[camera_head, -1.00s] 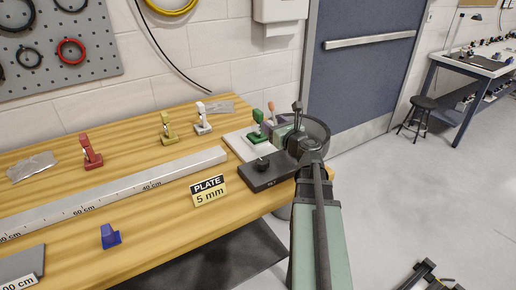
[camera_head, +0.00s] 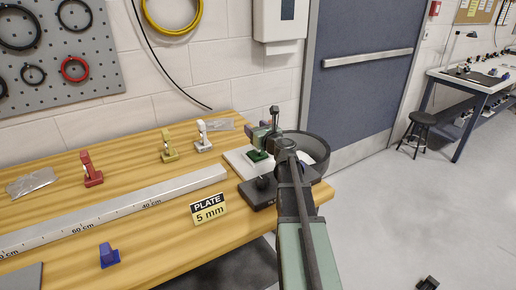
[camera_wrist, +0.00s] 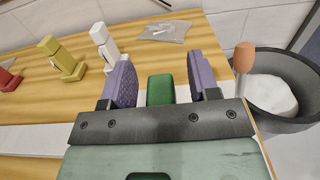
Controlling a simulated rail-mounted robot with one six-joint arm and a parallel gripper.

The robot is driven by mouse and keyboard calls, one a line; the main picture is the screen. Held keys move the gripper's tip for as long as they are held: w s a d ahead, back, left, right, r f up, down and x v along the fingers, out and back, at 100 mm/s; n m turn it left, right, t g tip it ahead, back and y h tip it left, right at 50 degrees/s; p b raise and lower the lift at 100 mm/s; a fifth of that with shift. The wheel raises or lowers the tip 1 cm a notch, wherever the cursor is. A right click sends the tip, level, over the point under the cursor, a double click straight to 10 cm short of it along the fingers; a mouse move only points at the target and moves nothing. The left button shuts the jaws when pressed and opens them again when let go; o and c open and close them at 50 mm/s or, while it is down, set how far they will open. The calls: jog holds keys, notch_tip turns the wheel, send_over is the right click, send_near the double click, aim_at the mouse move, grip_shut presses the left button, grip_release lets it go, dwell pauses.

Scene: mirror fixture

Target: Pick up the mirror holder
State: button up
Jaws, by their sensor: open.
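Several small coloured holders stand on the wooden bench. The green holder (camera_head: 258,156) is on a white plate (camera_head: 237,159) at the bench's right end. My gripper (camera_wrist: 161,78) is open, its two purple fingers on either side of the green holder (camera_wrist: 160,91) in the wrist view, with gaps showing at both sides. In the head view my gripper (camera_head: 265,132) is at the green holder and hides its upper part. A red holder (camera_head: 91,170), a yellow holder (camera_head: 169,147), a white holder (camera_head: 203,139) and a blue holder (camera_head: 109,257) stand farther left.
A dark grey tub (camera_wrist: 285,100) is to the right of the holder. A black base with a knob (camera_head: 258,191) and a "PLATE 5 mm" sign (camera_head: 208,208) are in front. A long metal ruler bar (camera_head: 130,205) crosses the bench.

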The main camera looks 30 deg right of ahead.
grip_shut()
jog(key=shift+r, duration=0.1)
dwell(0.3)
